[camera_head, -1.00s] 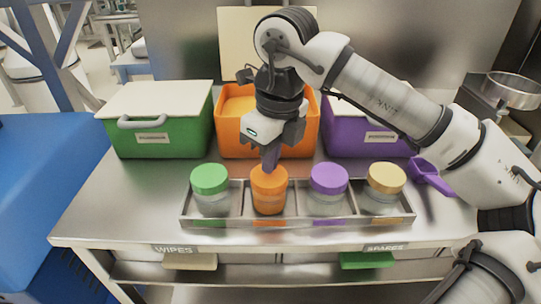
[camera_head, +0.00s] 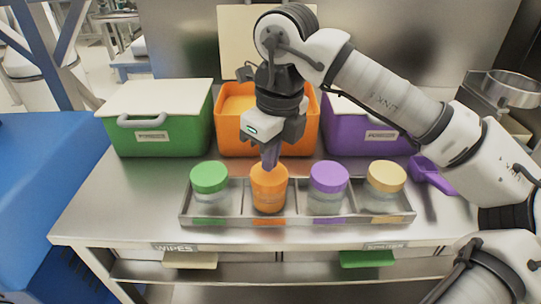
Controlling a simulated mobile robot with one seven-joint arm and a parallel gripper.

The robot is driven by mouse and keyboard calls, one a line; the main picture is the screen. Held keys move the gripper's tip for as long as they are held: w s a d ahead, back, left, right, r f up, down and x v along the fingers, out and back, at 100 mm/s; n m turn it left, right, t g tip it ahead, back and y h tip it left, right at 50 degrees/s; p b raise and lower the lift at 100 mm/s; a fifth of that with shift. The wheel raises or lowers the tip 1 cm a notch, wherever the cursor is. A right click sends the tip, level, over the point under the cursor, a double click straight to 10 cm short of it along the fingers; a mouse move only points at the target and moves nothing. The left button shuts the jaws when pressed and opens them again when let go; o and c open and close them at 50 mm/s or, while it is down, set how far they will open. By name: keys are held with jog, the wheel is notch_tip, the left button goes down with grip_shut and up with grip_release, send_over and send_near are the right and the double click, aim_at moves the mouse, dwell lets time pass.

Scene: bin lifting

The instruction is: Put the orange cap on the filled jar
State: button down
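A jar with orange contents (camera_head: 268,202) stands upright in the second compartment from the left of a grey divided tray (camera_head: 300,222). The orange cap (camera_head: 268,176) sits on top of this jar. My gripper (camera_head: 269,165) points down at the cap from above and behind, its fingertips touching or just over the cap's top. The fingers are seen nearly edge-on, so I cannot tell whether they are open or shut, or whether they grip the cap.
Jars with green (camera_head: 209,178), purple (camera_head: 329,178) and yellow (camera_head: 386,177) lids share the tray. Behind stand a lidded green bin (camera_head: 160,135), an open orange bin (camera_head: 235,140) and a purple bin (camera_head: 365,140). A purple scoop (camera_head: 432,175) lies at right. The table's left front is clear.

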notch_tip(320, 180, up, 6)
jog(key=p, duration=0.3)
jog(key=shift+p, duration=0.3)
dwell(0.4)
